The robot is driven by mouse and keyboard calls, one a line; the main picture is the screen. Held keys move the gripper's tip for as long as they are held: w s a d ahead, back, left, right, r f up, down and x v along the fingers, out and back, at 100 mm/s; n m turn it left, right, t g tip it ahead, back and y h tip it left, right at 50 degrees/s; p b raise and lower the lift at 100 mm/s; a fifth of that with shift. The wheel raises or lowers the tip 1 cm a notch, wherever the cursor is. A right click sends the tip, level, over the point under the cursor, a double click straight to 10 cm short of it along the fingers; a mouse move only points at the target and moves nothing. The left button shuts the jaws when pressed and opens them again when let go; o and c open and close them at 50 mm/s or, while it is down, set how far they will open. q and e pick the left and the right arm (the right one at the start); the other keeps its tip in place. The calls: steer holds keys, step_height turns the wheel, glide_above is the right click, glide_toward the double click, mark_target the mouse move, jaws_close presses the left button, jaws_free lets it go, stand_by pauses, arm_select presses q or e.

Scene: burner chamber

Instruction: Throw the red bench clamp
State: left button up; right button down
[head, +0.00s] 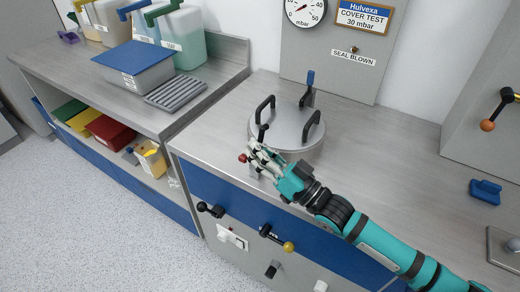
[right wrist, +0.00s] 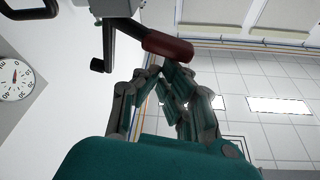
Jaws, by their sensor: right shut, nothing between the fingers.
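The red bench clamp shows in the head view as a small red handle end (head: 242,158) at the front left of the round metal lid (head: 283,122). In the right wrist view its dark red handle (right wrist: 168,46) lies just beyond my fingertips, on a dark metal arm. My right gripper (head: 258,158) reaches in from the lower right and is shut and empty, close beside the red handle. Its fingers also show in the right wrist view (right wrist: 155,78). Whether they touch the handle I cannot tell. The hand hides the clamp's base. My left gripper is not in view.
The lid has two black handles; a blue-handled clamp (head: 309,84) stands behind it. Below the bench edge, the front panel carries a black lever (head: 210,209) and a yellow-knobbed lever (head: 277,239). A blue-lidded box (head: 136,64) stands at left.

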steer(key=shift+s+a+f+n+y, duration=0.2)
steer(key=shift+n+y, duration=0.1)
steer(key=shift+n, duration=0.3)
steer(key=shift+r, duration=0.15)
